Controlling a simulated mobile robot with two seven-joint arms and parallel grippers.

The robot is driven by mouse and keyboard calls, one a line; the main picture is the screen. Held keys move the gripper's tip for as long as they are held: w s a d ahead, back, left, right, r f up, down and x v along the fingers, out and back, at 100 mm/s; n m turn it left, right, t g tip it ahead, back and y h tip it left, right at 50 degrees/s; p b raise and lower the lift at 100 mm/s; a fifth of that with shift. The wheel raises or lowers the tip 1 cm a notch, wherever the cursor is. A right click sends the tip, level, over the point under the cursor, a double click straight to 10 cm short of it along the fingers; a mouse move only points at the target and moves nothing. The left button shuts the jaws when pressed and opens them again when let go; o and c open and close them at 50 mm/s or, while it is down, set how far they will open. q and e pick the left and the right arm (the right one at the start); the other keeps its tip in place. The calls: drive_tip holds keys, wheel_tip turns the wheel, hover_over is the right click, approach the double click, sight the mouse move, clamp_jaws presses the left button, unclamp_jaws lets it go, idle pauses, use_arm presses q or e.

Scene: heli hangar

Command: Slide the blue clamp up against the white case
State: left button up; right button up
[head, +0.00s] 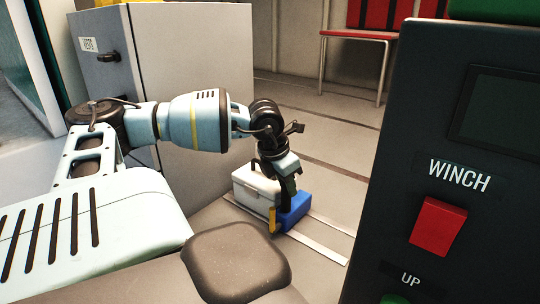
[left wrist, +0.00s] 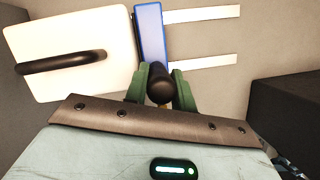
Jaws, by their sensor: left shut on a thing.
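The white case (head: 250,187) stands on the floor, and in the left wrist view it (left wrist: 95,65) fills the upper left, with a dark handle on top. The blue clamp (head: 296,213) is on the floor right beside the case; its blue body (left wrist: 151,32) lies along the case's right edge in the left wrist view. Any gap between them is too small to tell. My left gripper (head: 288,188) points down over the clamp. Its green fingers (left wrist: 159,88) are shut on the clamp's dark round post. My right gripper is out of view.
Two pale floor strips (head: 318,236) run right from the clamp. A dark winch panel (head: 445,150) with a red switch fills the right side. A grey cabinet (head: 190,60) stands behind my left arm. A brown padded seat (head: 235,262) is in front. Red seats (head: 370,25) are at the back.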

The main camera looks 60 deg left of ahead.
sight(277, 188)
use_arm(q)
drive_tip(key=shift+s+a, duration=0.3)
drive_tip(key=shift+a, duration=0.65)
drive_tip(key=shift+s+a, duration=0.25)
drive_tip(key=shift+a, duration=0.7)
drive_tip(key=o, duration=1.1)
drive_tip(key=shift+o, duration=0.2)
drive_tip(key=shift+r, duration=0.1)
drive_tip(key=v, duration=0.9)
drive_tip(key=shift+s, duration=0.1)
